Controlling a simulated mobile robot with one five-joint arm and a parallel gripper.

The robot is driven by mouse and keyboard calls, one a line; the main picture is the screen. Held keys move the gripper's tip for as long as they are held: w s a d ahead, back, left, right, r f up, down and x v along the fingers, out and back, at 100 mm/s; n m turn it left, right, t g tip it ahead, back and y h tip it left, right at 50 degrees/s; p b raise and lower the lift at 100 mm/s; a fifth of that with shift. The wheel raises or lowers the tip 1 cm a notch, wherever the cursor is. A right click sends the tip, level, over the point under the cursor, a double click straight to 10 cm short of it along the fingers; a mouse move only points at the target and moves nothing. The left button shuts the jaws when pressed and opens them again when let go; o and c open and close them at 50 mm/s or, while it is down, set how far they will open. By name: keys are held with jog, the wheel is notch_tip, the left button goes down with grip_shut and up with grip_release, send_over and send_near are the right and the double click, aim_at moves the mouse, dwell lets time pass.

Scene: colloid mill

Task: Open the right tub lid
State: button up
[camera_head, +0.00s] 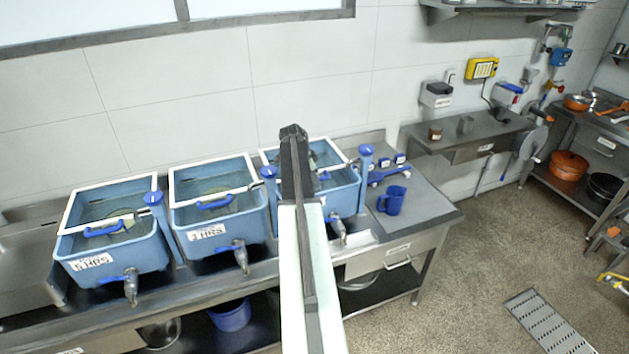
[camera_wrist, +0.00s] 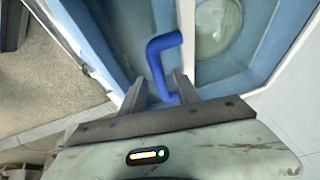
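The right tub (camera_head: 346,198) is a light-blue box on the steel counter, partly hidden behind my arm in the head view. Its lid (camera_head: 322,142) has a white rim and looks closed, though my arm covers part of it. My gripper (camera_head: 293,135) is over the left part of this tub. In the wrist view, the blue lid handle (camera_wrist: 161,58) reaches down between the two fingers of my gripper (camera_wrist: 160,84). The fingers stand apart, with gaps beside the handle. Whether either finger touches it is unclear.
Two similar tubs, the middle one (camera_head: 220,205) and the left one (camera_head: 112,238), stand to the left with blue-handled lids. A blue mug (camera_head: 391,200) stands on the counter right of the right tub. Blue posts and taps stick out at the tub fronts. Open floor lies at right.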

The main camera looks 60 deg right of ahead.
grip_shut()
dwell(1.3)
